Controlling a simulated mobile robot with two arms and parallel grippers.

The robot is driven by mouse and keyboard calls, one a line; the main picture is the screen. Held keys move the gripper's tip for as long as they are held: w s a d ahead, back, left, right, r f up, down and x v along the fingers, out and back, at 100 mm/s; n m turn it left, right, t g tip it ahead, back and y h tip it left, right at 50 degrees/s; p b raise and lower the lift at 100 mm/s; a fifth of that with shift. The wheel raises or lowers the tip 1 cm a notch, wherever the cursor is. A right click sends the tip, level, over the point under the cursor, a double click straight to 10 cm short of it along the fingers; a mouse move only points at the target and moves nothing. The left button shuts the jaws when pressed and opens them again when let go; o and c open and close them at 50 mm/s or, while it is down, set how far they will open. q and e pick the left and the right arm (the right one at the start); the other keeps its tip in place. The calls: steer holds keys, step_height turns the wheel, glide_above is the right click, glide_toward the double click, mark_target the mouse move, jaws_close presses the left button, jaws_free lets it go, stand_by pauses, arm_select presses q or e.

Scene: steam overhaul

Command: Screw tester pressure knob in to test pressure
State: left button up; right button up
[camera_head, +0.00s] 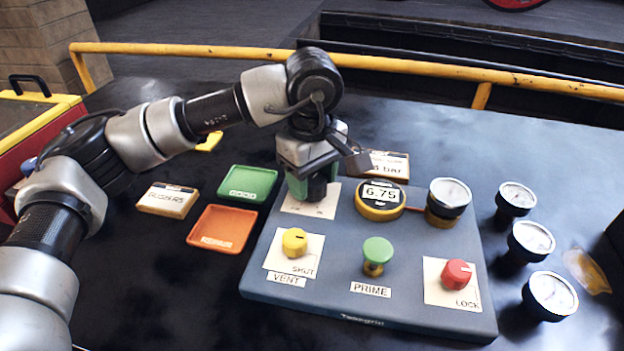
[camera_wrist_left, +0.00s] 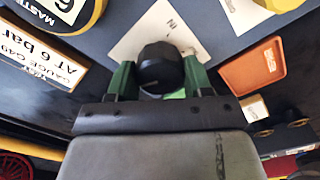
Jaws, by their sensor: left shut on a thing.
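The tester (camera_head: 335,258) is a blue-grey panel on a black bench. Its black pressure knob (camera_wrist_left: 160,66) shows in the left wrist view, between my two green fingers, over a white plate (camera_wrist_left: 150,32). My left gripper (camera_head: 312,192) points down at the panel's far left part and is shut on the knob; it also shows in the left wrist view (camera_wrist_left: 160,82). In the head view the gripper hides the knob. The yellow-ringed master gauge (camera_head: 381,196) reads 6.75. My right gripper is not in view.
The panel also holds a yellow vent knob (camera_head: 295,242), a green prime knob (camera_head: 377,252), a red lock knob (camera_head: 457,274) and a dial gauge (camera_head: 449,197). Several loose gauges (camera_head: 531,240) stand right. Green (camera_head: 248,183) and orange (camera_head: 222,229) trays lie left. A yellow rail (camera_head: 400,66) runs behind.

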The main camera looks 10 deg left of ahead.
mark_target(313, 178)
arm_select(q)
steer(key=shift+r, duration=0.1)
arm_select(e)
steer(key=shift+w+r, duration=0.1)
arm_select(q)
steer(key=o, duration=0.9)
steer(key=shift+r, duration=0.4)
step_height(313, 178, up, 9)
steer(key=shift+f+p, duration=0.1)
steer(key=shift+p, duration=0.25)
steer(key=shift+r, duration=0.55)
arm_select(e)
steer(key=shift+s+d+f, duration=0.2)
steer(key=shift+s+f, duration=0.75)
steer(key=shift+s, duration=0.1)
